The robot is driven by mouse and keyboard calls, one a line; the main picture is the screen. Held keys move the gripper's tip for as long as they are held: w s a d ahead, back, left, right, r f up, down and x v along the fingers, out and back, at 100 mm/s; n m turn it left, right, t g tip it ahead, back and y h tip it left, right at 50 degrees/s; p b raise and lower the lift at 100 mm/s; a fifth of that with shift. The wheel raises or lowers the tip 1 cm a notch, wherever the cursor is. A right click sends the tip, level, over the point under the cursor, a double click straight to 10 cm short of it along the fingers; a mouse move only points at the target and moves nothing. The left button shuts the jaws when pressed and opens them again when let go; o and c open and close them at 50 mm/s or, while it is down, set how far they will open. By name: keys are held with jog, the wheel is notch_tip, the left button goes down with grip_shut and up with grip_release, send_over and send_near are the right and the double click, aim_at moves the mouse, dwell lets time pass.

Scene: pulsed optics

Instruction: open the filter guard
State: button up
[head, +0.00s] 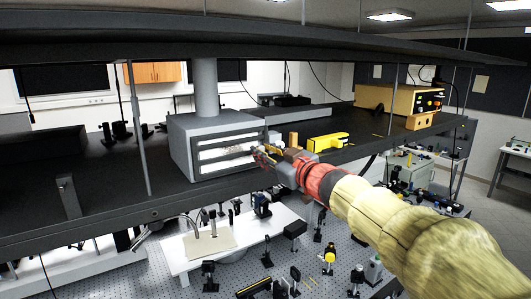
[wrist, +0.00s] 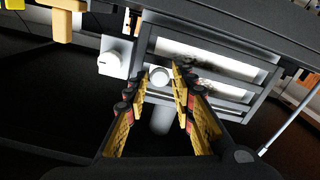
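A grey box unit (head: 215,145) with bright white slots in its front stands on the dark shelf. I take its slotted front (head: 225,151) to be the filter guard, and it appears flat against the box. In the wrist view the slotted front (wrist: 205,68) fills the upper right, tilted. A round white knob (wrist: 160,77) shows between my gripper's fingertips. My gripper (wrist: 159,88) has yellow fingers spread apart and holds nothing visible. In the head view my gripper (head: 262,156) is at the right edge of the box front. Whether the fingers touch the knob I cannot tell.
A small white block with a dial (wrist: 115,57) sits beside the unit in the wrist view. A yellow device (head: 328,142) and a yellow instrument box (head: 400,101) stand to the right on the shelf (head: 90,190). A thin vertical rod (head: 139,130) stands left of the unit.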

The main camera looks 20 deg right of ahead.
grip_shut()
dwell(0.4)
jog(key=shift+s, duration=0.15)
